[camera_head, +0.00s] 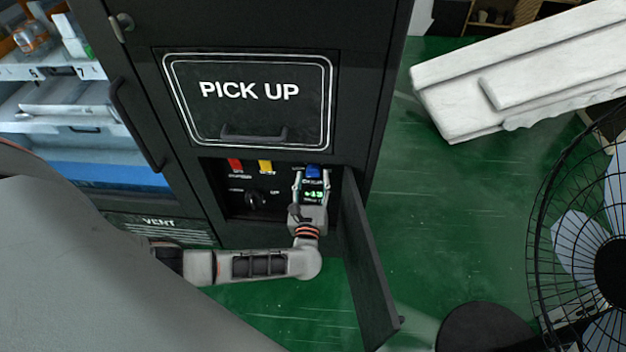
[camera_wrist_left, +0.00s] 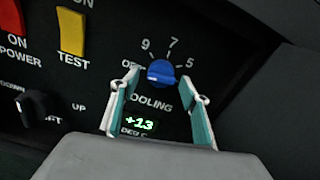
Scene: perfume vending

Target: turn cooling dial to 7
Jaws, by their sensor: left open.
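The blue cooling dial (camera_wrist_left: 160,72) is on the dark control panel, with OFF on its left and 9, 7 and 5 in an arc above and to its right. I cannot clearly tell which mark it points to. Below it, a green display (camera_wrist_left: 139,124) reads +13. The dial also shows in the head view (camera_head: 313,171). My left gripper (camera_wrist_left: 160,78) is open, with its fingertips on either side of the dial; whether they touch it is unclear. My right gripper is out of view.
Red (camera_head: 235,165) and yellow (camera_head: 265,166) switches and a black knob (camera_head: 257,198) sit left of the dial. The open panel door (camera_head: 368,265) stands close to the right of my gripper. The PICK UP flap (camera_head: 250,100) is above. A fan (camera_head: 590,240) stands at right.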

